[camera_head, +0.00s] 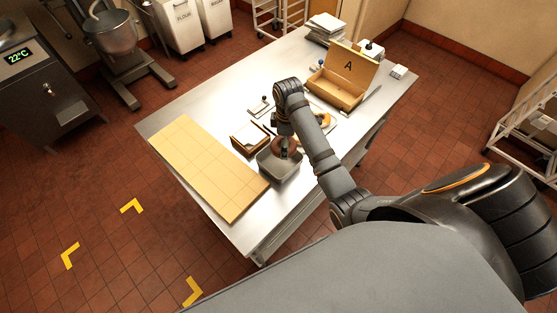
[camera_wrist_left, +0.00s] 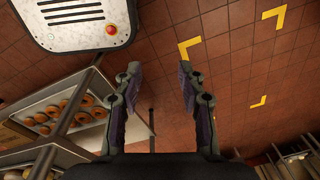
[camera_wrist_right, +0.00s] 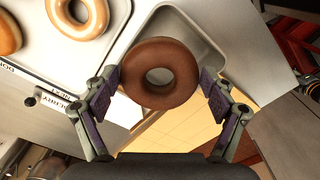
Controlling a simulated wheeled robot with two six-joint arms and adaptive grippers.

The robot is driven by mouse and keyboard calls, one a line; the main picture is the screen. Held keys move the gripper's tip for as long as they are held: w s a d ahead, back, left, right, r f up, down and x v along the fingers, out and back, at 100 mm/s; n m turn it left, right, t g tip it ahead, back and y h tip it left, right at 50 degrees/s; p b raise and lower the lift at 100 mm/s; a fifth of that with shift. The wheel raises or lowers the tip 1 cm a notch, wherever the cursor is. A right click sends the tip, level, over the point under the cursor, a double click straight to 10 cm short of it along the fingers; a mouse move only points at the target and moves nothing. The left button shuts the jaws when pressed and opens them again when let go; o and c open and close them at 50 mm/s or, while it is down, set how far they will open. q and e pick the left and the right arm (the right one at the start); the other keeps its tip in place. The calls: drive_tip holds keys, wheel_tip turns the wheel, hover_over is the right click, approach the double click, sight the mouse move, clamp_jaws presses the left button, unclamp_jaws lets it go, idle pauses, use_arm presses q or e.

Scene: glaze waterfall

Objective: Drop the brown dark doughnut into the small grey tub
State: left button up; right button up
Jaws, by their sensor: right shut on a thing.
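The dark brown doughnut (camera_wrist_right: 185,80) is held between the fingers of my right gripper (camera_wrist_right: 160,78), which is shut on it. In the head view the doughnut (camera_head: 291,142) shows under the wrist, partly hidden by the gripper. The small grey tub (camera_head: 276,172) stands on the white table directly below the doughnut. In the right wrist view the tub (camera_wrist_right: 205,35) lies behind the doughnut, which covers part of its inside. My left gripper (camera_wrist_left: 158,80) is open and empty over the tiled floor, and it is out of the head view.
A tray (camera_wrist_right: 30,70) with lighter glazed doughnuts (camera_wrist_right: 78,15) lies beside the tub. A wooden board (camera_head: 205,165) covers the table's left side. A small brown box (camera_head: 248,140) stands close to the tub. An open box marked A (camera_head: 340,90) stands farther back.

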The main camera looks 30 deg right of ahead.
drive_tip(key=f, duration=0.3)
drive_tip(key=shift+w+a+f, duration=0.25)
drive_tip(key=shift+w+a, duration=0.05)
drive_tip(key=shift+w, duration=0.05)
drive_tip(key=shift+s+d, duration=0.15)
drive_tip(key=o, duration=0.8)
drive_tip(key=shift+o, duration=1)
use_arm(q)
drive_tip(key=shift+w+a, duration=0.65)
drive_tip(key=shift+w, duration=0.3)
drive_tip(key=shift+w, duration=0.1)
